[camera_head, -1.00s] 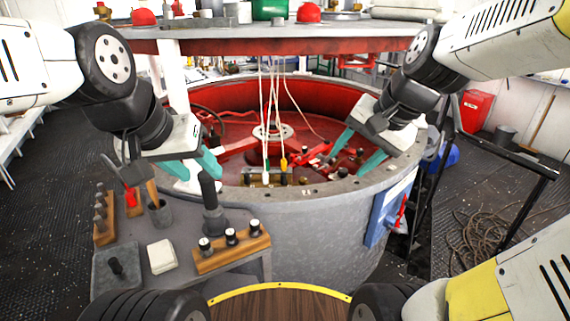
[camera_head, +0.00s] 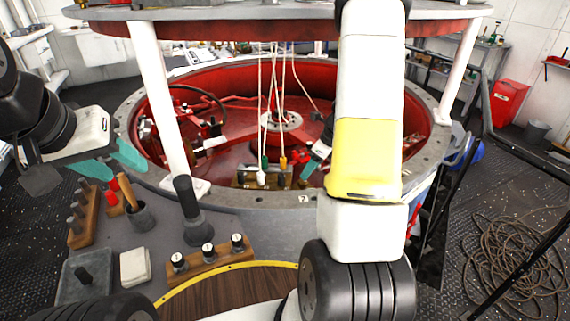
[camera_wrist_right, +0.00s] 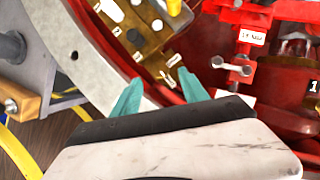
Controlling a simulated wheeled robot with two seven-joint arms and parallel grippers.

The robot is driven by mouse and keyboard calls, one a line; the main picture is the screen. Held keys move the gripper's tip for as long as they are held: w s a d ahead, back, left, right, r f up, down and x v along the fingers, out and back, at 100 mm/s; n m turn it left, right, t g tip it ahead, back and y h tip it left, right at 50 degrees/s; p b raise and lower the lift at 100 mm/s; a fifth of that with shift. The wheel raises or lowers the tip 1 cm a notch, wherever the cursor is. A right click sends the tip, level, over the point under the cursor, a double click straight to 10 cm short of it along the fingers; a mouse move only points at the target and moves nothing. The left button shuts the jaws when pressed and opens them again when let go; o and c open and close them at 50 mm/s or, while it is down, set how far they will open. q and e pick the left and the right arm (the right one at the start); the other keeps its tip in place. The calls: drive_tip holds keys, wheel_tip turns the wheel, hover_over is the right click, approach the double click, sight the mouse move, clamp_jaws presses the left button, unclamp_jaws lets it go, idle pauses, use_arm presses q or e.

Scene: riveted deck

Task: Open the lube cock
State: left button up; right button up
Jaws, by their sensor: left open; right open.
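In the right wrist view a small red fitting with a grey cross-handle (camera_wrist_right: 232,67) stands inside the red tub. A white label (camera_wrist_right: 252,38) is above it, too small to read surely, so I cannot tell whether this is the lube cock. My right gripper (camera_wrist_right: 160,86) is open and empty, left of and apart from that fitting. In the head view the right gripper (camera_head: 311,168) is inside the tub's near rim, mostly hidden by my right arm. My left gripper (camera_head: 112,162) is open and empty at the tub's left rim.
The grey tub rim (camera_head: 270,197) surrounds the red interior. A wooden block with cords and coloured plugs (camera_head: 262,178) is beside the right gripper. A white post (camera_head: 160,105) rises near the left gripper. A knob rack (camera_head: 205,260) stands on the side bench.

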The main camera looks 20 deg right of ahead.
sight(303, 184)
drive_tip(key=x, duration=0.6)
drive_tip(key=shift+f, duration=0.1)
drive_tip(key=shift+c, duration=0.4)
clamp_jaws()
